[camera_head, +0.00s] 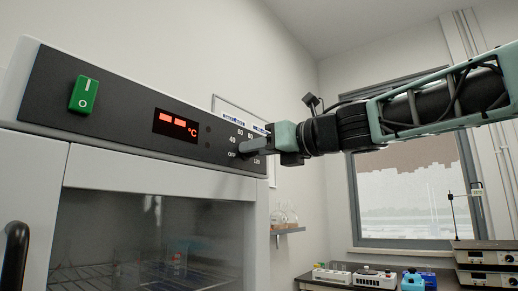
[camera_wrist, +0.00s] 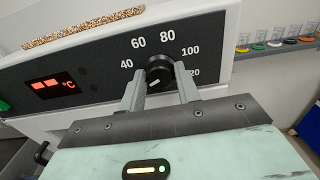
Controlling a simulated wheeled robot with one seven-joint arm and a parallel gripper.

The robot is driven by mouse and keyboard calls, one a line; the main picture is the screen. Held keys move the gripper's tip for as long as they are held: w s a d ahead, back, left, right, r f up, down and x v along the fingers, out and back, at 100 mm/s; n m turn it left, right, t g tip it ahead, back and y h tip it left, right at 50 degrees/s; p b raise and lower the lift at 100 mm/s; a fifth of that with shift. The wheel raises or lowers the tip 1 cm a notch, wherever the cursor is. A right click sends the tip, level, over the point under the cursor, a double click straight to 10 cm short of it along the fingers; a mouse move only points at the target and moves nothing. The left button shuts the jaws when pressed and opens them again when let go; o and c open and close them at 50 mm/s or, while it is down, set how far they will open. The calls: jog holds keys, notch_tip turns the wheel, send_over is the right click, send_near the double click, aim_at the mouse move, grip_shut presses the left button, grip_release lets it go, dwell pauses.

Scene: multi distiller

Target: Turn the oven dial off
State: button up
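The oven dial (camera_wrist: 160,72) is a round black knob on the dark control panel (camera_wrist: 100,60), ringed by white numbers. A pale mark on it points to the lower left in the wrist view. My gripper (camera_wrist: 160,70) is open around the dial, one grey finger on each side, with a small gap on both sides. In the head view my gripper (camera_head: 246,147) reaches the panel from the right and hides most of the dial. The "OFF" label is just left of the fingertips there; the fingers cover that area in the wrist view.
The red display (camera_head: 175,124) is lit left of the dial, and a green switch (camera_head: 84,95) is farther left. The oven's glass door (camera_head: 150,240) is below the panel. A small shelf with flasks (camera_head: 285,217) is on the wall to the right.

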jog(key=o, duration=0.4)
jog(key=shift+a, duration=0.1)
jog(key=shift+b+v, duration=2.4)
jog(key=shift+v, duration=6.3)
jog(key=shift+f, duration=0.1)
